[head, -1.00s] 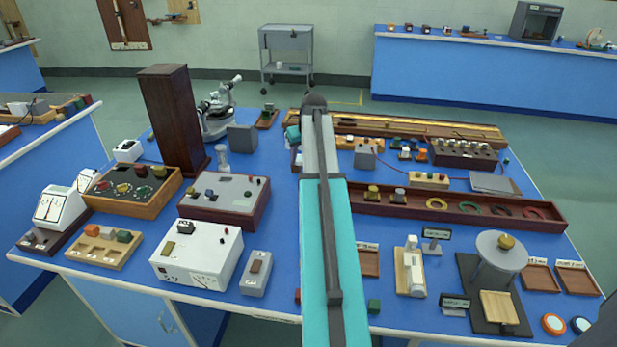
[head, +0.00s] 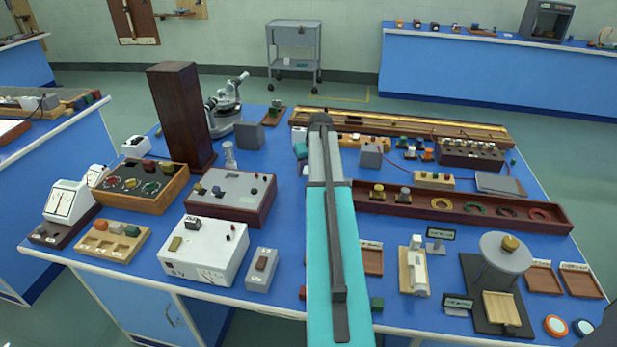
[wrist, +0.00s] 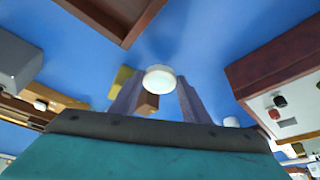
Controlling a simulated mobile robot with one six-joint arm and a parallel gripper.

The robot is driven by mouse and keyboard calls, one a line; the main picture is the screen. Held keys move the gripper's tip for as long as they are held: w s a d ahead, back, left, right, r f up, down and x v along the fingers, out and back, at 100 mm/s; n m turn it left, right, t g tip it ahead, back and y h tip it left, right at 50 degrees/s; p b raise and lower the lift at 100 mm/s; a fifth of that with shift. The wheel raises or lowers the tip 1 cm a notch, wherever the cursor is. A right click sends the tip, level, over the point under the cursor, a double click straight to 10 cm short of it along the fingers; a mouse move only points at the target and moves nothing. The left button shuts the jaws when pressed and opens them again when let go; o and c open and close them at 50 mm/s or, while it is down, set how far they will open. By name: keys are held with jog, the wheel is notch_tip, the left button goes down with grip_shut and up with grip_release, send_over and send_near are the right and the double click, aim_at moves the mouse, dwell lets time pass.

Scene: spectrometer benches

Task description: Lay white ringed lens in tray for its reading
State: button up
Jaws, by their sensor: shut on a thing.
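My gripper (wrist: 160,92) shows in the wrist view, its two grey fingers closed on a pale round disc with a whitish rim, which looks like the white ringed lens (wrist: 159,78). The lens is held above the blue bench top. In the head view my arm hides the gripper and lens. Small wooden trays with label cards lie on the bench: one just right of my arm (head: 372,258), and two at the right edge, a left one (head: 539,279) and a right one (head: 581,281). The card writing is too small to read.
An orange-ringed lens (head: 556,326) and a blue-ringed lens (head: 583,327) lie at the front right corner. A round-topped stand (head: 506,254) is left of the right-hand trays. A white instrument (head: 204,250) and a tall dark wooden box (head: 180,118) stand left of my arm.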

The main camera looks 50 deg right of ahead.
jog(key=shift+f+p, duration=0.4)
jog(key=shift+f, duration=1.5)
jog(key=shift+f, duration=0.1)
jog(key=o, duration=1.2)
jog(key=shift+c, duration=0.2)
jog(key=shift+r, duration=0.2)
jog(key=b+v, duration=0.2)
jog(key=v, duration=1)
jog(key=shift+f, duration=0.1)
